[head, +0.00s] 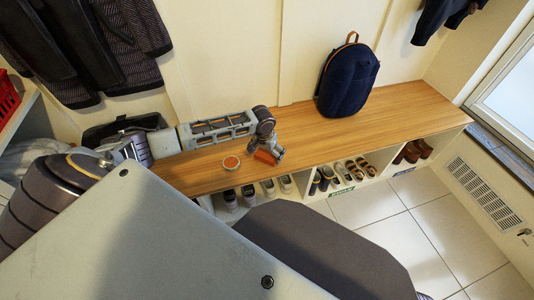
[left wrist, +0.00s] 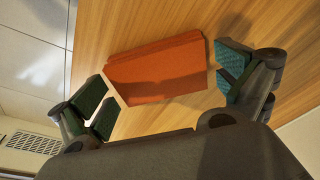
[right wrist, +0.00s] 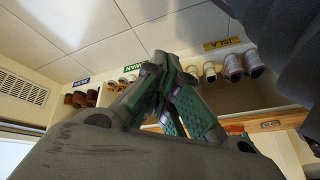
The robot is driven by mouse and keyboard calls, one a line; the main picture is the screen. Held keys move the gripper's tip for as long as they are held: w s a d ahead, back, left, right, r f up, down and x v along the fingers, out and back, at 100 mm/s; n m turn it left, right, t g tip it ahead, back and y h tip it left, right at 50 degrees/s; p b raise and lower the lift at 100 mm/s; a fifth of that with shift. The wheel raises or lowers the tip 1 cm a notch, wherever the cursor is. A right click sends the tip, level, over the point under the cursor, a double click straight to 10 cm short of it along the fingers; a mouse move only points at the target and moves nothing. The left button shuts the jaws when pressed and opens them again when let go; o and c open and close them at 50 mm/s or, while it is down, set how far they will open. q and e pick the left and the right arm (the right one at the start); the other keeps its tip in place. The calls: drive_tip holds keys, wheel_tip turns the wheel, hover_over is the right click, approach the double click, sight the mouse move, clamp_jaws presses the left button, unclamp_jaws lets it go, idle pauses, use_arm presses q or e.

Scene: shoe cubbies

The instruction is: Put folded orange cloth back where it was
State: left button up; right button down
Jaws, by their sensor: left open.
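The folded orange cloth (left wrist: 158,70) lies flat on the wooden bench top between the spread fingers of my left gripper (left wrist: 165,88). Both fingers stand apart from it, one at each end. In the head view my left gripper (head: 270,151) is over the front part of the bench, and the cloth (head: 264,157) shows partly behind it. My right gripper (right wrist: 166,68) shows in the right wrist view with its fingers together and nothing seen between them. It is away from the cloth, facing the cubbies.
The wooden bench (head: 330,131) has shoe cubbies below its front edge, with several shoes (head: 355,170). A dark blue backpack (head: 347,80) stands on it to the right. Coats (head: 90,45) hang at upper left.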

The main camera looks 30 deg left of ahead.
sight(266, 156)
use_arm(q)
drive_tip(key=shift+r, duration=0.1)
drive_tip(key=shift+r, duration=0.15)
drive_tip(key=shift+s+r+p, duration=0.15)
drive_tip(key=shift+r+p, duration=0.25)
drive_tip(key=shift+r, duration=0.25)
drive_tip(key=r, duration=0.1)
drive_tip(key=r+p, duration=0.1)
drive_tip(key=r, duration=0.2)
drive_tip(key=shift+s+p, duration=0.25)
drive_tip(key=shift+p, duration=0.05)
wheel_tip(266, 156, up, 6)
drive_tip(key=s+p, duration=0.1)
drive_tip(key=p, duration=0.1)
use_arm(e)
drive_tip(key=shift+g+h, duration=0.7)
drive_tip(key=shift+g, duration=0.1)
drive_tip(key=r, duration=0.1)
drive_tip(key=d+r, duration=0.1)
drive_tip(key=r, duration=0.1)
drive_tip(key=s+d+r, duration=0.1)
drive_tip(key=shift+d+r, duration=0.2)
drive_tip(key=shift+r, duration=0.1)
use_arm(q)
drive_tip(key=shift+r, duration=0.1)
drive_tip(key=shift+d, duration=0.1)
